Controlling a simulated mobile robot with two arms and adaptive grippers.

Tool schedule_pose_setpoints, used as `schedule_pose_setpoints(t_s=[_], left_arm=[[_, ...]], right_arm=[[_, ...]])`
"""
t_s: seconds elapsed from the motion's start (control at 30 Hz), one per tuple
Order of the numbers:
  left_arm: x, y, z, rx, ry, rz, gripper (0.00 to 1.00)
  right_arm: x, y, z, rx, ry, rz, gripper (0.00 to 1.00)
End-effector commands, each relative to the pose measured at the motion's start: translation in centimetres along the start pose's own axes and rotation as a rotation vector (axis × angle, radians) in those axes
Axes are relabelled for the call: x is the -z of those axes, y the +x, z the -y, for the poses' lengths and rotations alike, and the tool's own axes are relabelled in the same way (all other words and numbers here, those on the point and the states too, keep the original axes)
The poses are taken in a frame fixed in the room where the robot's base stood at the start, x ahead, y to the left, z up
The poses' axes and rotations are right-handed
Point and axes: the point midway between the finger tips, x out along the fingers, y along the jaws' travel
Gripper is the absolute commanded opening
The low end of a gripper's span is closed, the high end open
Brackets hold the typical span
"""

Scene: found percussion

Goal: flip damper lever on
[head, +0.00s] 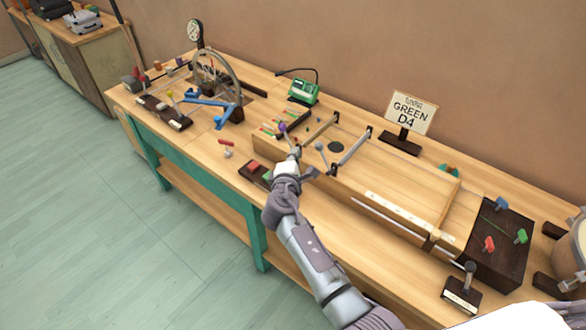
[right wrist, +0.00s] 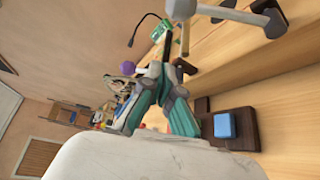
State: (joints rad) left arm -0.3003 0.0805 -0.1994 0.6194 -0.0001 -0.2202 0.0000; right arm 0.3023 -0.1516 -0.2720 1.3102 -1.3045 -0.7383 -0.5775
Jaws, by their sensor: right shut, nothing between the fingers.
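A lever with a dark round knob (head: 470,267) stands on a small dark base (head: 461,294) at the front right of the bench in the head view. Its label is too small to read, so I cannot tell if it is the damper lever. My right gripper (head: 295,153) is shut and empty over the middle of the bench, well to the left of that lever. It also shows in the right wrist view (right wrist: 158,88). A purple ball (head: 282,127) shows just beyond its fingertips; I cannot tell whether they touch. My left gripper is not in view.
A long wooden soundbox (head: 400,190) lies right of my gripper, with a grey mallet head (head: 320,147) near it. A dark block with coloured pads (head: 254,168) sits beside my wrist. A dark box with coloured pegs (head: 497,245) and a "GREEN D4" sign (head: 410,111) stand farther right.

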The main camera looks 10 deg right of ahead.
Motion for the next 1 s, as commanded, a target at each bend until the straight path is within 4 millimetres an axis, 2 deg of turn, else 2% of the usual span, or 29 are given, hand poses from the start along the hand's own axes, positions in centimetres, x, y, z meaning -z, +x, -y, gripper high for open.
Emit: schedule_pose_setpoints(t_s=[0.03,0.17,0.2,0.4,0.6,1.0], left_arm=[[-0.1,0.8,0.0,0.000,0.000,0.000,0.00],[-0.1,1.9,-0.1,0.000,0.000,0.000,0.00],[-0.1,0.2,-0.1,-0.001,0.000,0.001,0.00],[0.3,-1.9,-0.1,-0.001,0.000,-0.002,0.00],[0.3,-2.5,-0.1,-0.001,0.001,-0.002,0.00],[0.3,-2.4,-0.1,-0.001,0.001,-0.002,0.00]], right_arm=[[0.1,1.1,0.3,-0.001,0.001,0.002,0.00],[0.1,3.3,0.2,-0.002,0.002,0.001,0.00],[-0.8,2.7,-0.5,0.002,0.000,0.001,0.00],[-2.9,1.9,-0.4,0.001,0.000,0.001,0.00],[-3.8,1.6,-0.1,0.000,0.000,0.002,0.00],[-3.9,1.6,0.1,-0.001,0.002,0.001,0.00]])
